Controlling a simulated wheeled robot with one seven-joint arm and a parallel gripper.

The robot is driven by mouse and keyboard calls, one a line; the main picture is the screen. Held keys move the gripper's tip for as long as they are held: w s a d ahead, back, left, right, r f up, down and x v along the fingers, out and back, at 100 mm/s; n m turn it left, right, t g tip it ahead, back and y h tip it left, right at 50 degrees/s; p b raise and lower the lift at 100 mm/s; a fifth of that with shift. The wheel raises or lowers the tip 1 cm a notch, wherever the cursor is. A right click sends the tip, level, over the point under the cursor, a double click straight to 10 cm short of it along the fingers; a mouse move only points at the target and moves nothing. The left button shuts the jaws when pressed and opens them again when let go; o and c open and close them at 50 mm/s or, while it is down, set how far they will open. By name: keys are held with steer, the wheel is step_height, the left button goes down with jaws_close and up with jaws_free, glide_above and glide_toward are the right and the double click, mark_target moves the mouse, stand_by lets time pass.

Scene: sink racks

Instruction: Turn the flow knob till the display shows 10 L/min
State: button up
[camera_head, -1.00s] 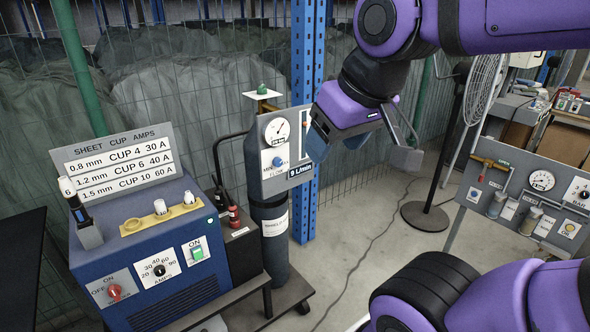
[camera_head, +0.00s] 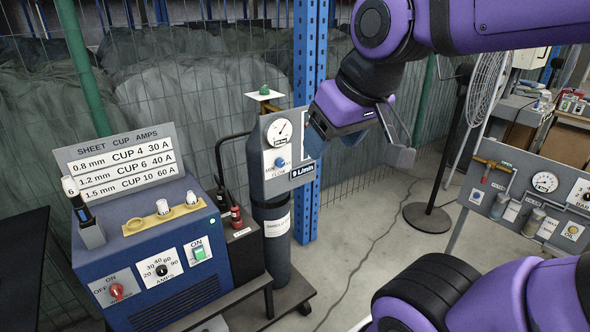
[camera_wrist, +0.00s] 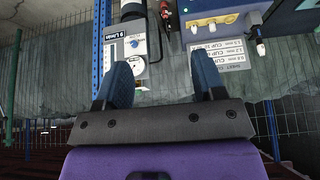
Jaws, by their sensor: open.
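The blue flow knob (camera_head: 280,163) sits on a grey regulator panel (camera_head: 270,187), under a round white gauge (camera_head: 279,131). The display (camera_head: 303,171) at the panel's lower right reads 9 L/min. In the wrist view the knob (camera_wrist: 135,43) and the display (camera_wrist: 120,33) show upside down, beyond the fingertips and left of the middle. My gripper (camera_head: 317,140) is open and empty, with blue fingers, in front of the panel's right edge and up and right of the knob. The wrist view shows its two fingers (camera_wrist: 162,75) wide apart, with no clear contact on the knob.
A blue welding machine (camera_head: 150,265) with a cup chart (camera_head: 135,162) is at left. A second grey panel (camera_head: 530,195) is at right. Open floor lies between.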

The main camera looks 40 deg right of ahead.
mark_target(281, 164)
steer(key=w+d+f+t+h, duration=0.1)
steer(key=w+d+f+t, duration=0.2)
steer(key=w, duration=0.6)
steer(key=w+d+f+n+t, duration=0.1)
steer(key=w+d+f, duration=0.35)
steer(key=w, duration=0.55)
steer(key=w+d+f+t+h, duration=0.1)
steer(key=w+d+f+t, duration=0.2)
steer(key=w, duration=0.6)
steer(key=w+d+f+n+t, duration=0.25)
steer(key=w+d+f, duration=0.35)
steer(key=f, duration=0.4)
step_height(281, 164, down, 10)
steer(key=s+d+n+t+y, duration=0.1)
steer(key=d+n+t+y, duration=0.15)
steer(key=n, duration=0.25)
steer(key=shift+n, duration=0.25)
steer(key=w, duration=0.7)
steer(key=w+a, duration=0.1)
steer(key=w, duration=0.2)
steer(key=shift+w, duration=0.4)
steer(key=c, duration=0.9)
